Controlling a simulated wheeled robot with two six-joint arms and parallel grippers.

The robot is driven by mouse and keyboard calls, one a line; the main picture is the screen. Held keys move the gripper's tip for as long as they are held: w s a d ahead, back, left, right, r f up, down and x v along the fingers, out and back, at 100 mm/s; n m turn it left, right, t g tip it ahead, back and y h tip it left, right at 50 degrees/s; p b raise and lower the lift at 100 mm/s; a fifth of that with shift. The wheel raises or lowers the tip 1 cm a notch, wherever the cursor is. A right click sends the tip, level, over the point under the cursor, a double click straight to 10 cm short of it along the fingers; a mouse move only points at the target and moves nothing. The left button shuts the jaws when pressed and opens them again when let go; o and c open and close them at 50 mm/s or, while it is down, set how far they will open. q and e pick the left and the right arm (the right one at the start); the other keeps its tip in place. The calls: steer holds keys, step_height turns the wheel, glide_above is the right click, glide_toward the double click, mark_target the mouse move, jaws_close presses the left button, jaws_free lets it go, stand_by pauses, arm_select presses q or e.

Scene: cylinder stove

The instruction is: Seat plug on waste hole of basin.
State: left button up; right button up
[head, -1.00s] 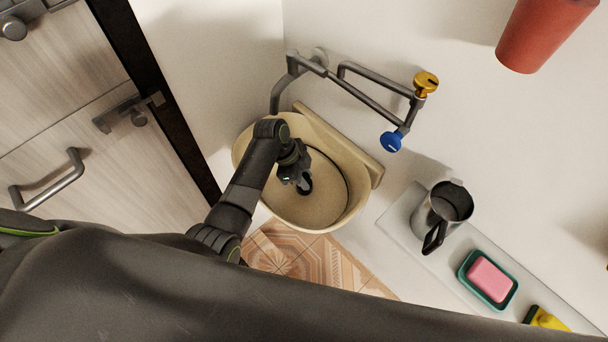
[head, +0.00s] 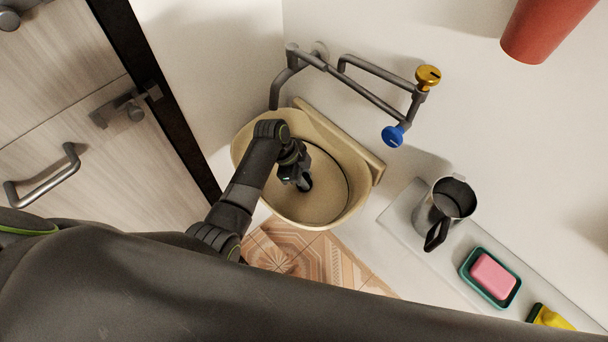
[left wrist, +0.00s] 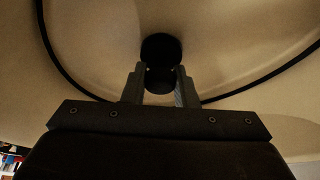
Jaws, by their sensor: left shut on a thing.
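The beige basin (head: 345,212) is mounted on the wall in the middle of the head view. My left arm reaches over its left rim, and my left gripper (head: 304,184) points down inside the bowl, close to its floor. In the left wrist view my left gripper (left wrist: 160,76) is shut on a small dark thing, which I take to be the plug (left wrist: 160,80). A black round patch (left wrist: 160,46) shows just beyond the fingertips. I cannot tell whether it is the waste hole or part of the plug. The gripper covers this spot in the head view. My right gripper is not in view.
A grey tap pipe with a yellow knob (head: 428,77) and a blue knob (head: 392,136) runs above the basin. A metal jug (head: 437,212) and pink soap (head: 493,276) in a green dish stand on the right ledge. A red container (head: 545,30) is at upper right.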

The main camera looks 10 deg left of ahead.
arm_select(q)
steer(key=shift+f, duration=0.15)
steer(key=o, duration=1)
steer(key=shift+o, duration=0.2)
steer(key=v, duration=0.7)
steer(key=shift+r, duration=0.3)
steer(key=shift+a, duration=0.1)
steer(key=shift+w+a, duration=0.1)
